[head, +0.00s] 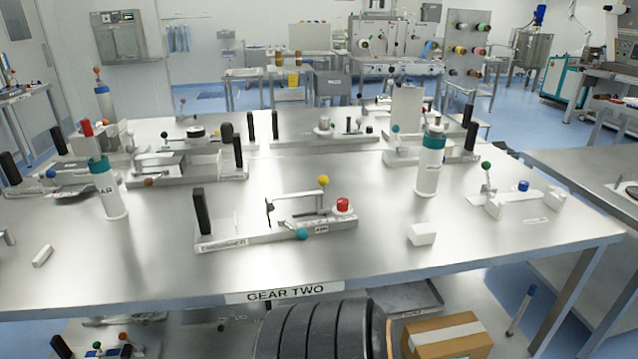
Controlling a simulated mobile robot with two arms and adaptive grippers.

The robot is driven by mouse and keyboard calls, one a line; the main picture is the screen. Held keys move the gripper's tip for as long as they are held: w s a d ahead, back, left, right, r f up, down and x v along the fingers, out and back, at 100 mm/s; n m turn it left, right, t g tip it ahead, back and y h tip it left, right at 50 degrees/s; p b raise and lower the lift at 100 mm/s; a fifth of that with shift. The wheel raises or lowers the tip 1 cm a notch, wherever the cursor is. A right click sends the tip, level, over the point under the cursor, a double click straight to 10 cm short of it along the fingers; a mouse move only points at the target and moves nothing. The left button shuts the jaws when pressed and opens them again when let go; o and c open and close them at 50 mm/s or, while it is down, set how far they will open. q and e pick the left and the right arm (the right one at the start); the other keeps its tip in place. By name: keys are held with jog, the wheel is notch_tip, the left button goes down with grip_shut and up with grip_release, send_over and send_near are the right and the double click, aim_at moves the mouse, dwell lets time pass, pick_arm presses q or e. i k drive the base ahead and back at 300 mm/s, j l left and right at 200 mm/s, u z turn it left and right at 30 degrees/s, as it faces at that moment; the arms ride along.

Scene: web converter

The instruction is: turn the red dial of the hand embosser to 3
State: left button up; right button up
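The hand embosser (275,236) stands near the front middle of the steel table (400,262). It has a pale base with a label at its left front, which is hard to read. Its red dial (342,204) sits on a white round mount at the right end. The dial's numbers and setting are too small to read. A lever with a yellow ball (323,181) rises beside the dial. A teal ball (302,234) is at the base's front edge, and a black upright handle (201,211) is at its left end. Neither of my grippers is in view.
A white block (422,234) lies right of the embosser. White bottles with teal bands stand at left (109,188) and right (429,160). A fixture with a blue knob (523,186) is at far right. Other devices line the back; the table front is mostly clear.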

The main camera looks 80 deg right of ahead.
aim_at(342, 202)
jog(key=z, duration=2.35)
jog(key=l, duration=0.1)
jog(key=u, duration=0.05)
